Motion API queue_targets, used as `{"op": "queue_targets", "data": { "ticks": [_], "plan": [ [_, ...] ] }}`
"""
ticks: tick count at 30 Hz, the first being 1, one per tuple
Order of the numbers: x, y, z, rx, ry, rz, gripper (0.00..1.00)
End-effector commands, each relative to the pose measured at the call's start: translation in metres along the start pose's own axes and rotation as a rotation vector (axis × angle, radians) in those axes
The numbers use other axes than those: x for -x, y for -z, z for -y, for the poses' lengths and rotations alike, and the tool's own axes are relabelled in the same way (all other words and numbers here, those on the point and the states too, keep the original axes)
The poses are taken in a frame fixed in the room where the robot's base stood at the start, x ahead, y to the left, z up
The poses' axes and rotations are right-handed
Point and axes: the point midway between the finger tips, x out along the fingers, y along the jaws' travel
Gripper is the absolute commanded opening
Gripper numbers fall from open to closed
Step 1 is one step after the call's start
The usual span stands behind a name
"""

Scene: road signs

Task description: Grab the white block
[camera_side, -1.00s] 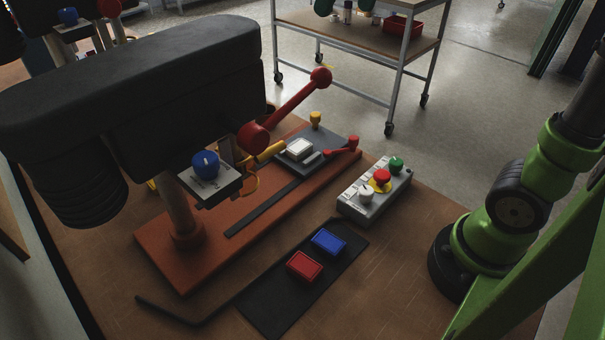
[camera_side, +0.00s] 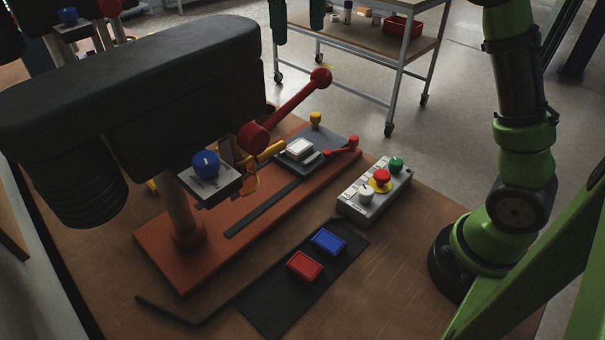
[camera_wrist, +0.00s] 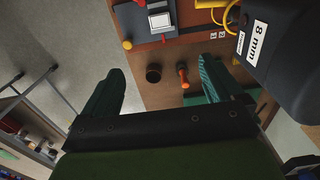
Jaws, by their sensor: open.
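The white block (camera_side: 299,149) sits on a dark grey vise-like plate (camera_side: 325,146) on the orange-brown base. In the wrist view the white block (camera_wrist: 159,20) shows near the top edge, beyond my fingertips. My gripper (camera_wrist: 161,66) is open, with its two teal fingers wide apart and nothing between them. In the side view only the fingers of my gripper (camera_side: 298,35) show at the top edge, well away from the block.
The dark drill head (camera_side: 150,90) and its red-knobbed lever (camera_side: 290,105) stand left of the block. A button box (camera_side: 375,188) is to the right. Blue (camera_side: 328,241) and red (camera_side: 304,267) blocks lie on a black mat in front. A dark cup (camera_wrist: 153,73) shows in the wrist view.

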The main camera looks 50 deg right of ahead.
Motion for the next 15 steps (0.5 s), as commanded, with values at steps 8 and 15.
{"op": "queue_targets", "data": {
  "ticks": [8,15],
  "plan": [
    [-0.060,-0.001,0.000,-0.001,0.001,0.004,0.94],
    [-0.112,-0.001,0.000,-0.002,0.001,0.003,0.94]
  ]
}}
